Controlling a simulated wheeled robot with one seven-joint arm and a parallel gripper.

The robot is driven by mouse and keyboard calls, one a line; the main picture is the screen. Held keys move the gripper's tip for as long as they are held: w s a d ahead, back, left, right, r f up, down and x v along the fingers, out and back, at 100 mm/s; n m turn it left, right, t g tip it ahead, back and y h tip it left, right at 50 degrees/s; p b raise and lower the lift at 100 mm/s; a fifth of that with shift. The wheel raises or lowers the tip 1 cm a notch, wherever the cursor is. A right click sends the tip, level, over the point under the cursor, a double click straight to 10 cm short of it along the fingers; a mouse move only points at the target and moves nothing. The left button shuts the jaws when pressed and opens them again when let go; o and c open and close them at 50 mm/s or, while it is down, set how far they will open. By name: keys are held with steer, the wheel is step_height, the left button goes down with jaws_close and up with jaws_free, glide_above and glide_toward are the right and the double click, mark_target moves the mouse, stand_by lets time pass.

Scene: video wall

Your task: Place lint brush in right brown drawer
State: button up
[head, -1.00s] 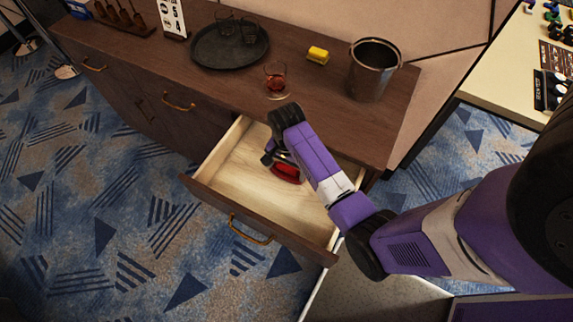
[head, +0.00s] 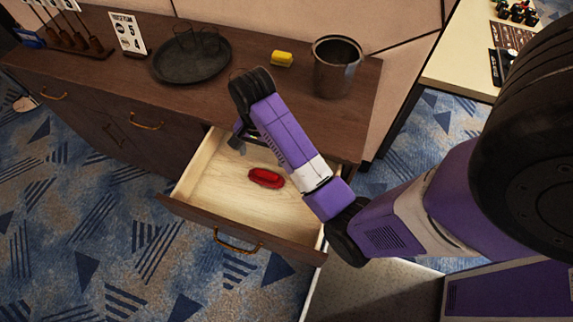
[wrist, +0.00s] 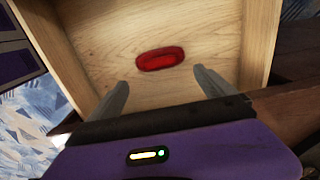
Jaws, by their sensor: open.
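The red lint brush (head: 266,178) lies on the floor of the open right brown drawer (head: 190,202). In the wrist view the lint brush (wrist: 160,58) lies flat on the pale wood, beyond my fingertips and clear of the drawer walls. My gripper (head: 240,142) is above the back part of the drawer, apart from the brush. Its two fingers (wrist: 162,88) are spread with nothing between them. My arm hides part of the drawer's right side in the head view.
On the brown cabinet top stand a dark round tray (head: 190,66) with glasses, a yellow sponge (head: 282,59), a metal bucket (head: 337,68) and a sign card (head: 128,35). Patterned carpet lies in front.

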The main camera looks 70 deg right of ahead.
steer(key=s+a+f+n+t+h, duration=0.2)
steer(key=s+a+f+n+t, duration=0.2)
steer(key=s+a+n+t, duration=0.4)
steer(key=s+a+r+n+t+y, duration=0.1)
steer(key=s+a+r+n+t, duration=0.2)
steer(key=r, duration=0.7)
steer(key=s+a+r+n+t+y, duration=0.1)
steer(key=s+a+r+n+t, duration=0.3)
steer(key=r, duration=0.7)
steer(key=s+a+n, duration=0.2)
steer(key=s+a, duration=0.1)
steer(key=a, duration=0.1)
steer(key=shift+s+a+r+n, duration=0.15)
steer(key=shift+s+r+n, duration=0.15)
